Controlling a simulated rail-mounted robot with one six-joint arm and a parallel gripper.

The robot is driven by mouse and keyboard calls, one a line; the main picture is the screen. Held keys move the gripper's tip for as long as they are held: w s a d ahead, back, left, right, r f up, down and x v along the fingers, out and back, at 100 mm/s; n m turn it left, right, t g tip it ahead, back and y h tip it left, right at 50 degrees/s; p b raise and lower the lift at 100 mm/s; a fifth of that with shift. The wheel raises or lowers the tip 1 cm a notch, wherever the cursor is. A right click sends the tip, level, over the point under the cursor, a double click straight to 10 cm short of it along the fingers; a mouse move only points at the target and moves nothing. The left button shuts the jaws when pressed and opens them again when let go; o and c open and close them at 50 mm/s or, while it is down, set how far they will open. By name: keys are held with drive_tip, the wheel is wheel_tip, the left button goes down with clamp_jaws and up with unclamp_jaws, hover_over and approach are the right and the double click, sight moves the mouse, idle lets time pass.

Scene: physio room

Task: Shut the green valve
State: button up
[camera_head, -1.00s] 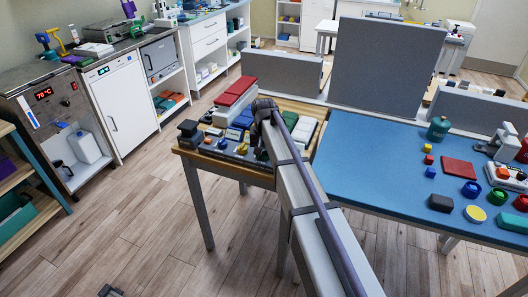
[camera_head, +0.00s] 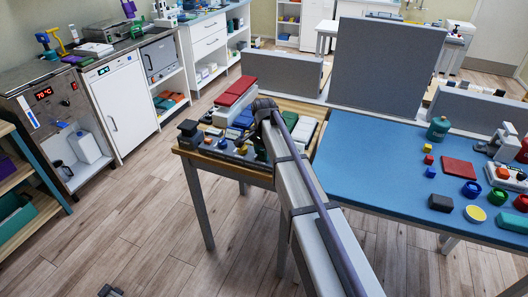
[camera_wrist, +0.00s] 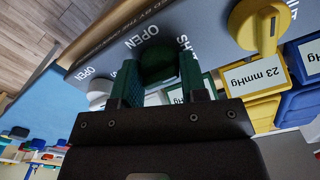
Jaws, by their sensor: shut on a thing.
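In the wrist view the green valve's dark green knob (camera_wrist: 158,58) sits on a grey panel marked with OPEN and SHUT lettering. My gripper (camera_wrist: 160,75) is shut on this knob, one finger on each side. The fingers and the gripper body hide part of the knob, so its exact pointing direction is hard to tell. In the head view only a bit of green (camera_head: 261,154) shows beside my arm at the front of the wooden table, and my gripper is hidden behind the arm.
A yellow valve knob (camera_wrist: 255,25) with a "23 mmHg" display (camera_wrist: 255,74) is close on one side, a white knob (camera_wrist: 101,91) on the other. Red and blue knobs line the same panel. A blue-topped table (camera_head: 360,165) with several small objects stands to the right.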

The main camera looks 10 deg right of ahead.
idle(0.3)
drive_tip(key=o, duration=0.9)
drive_tip(key=shift+r, duration=0.1)
wheel_tip(320, 180, up, 11)
drive_tip(key=p, duration=1.1)
drive_tip(key=shift+f, duration=0.2)
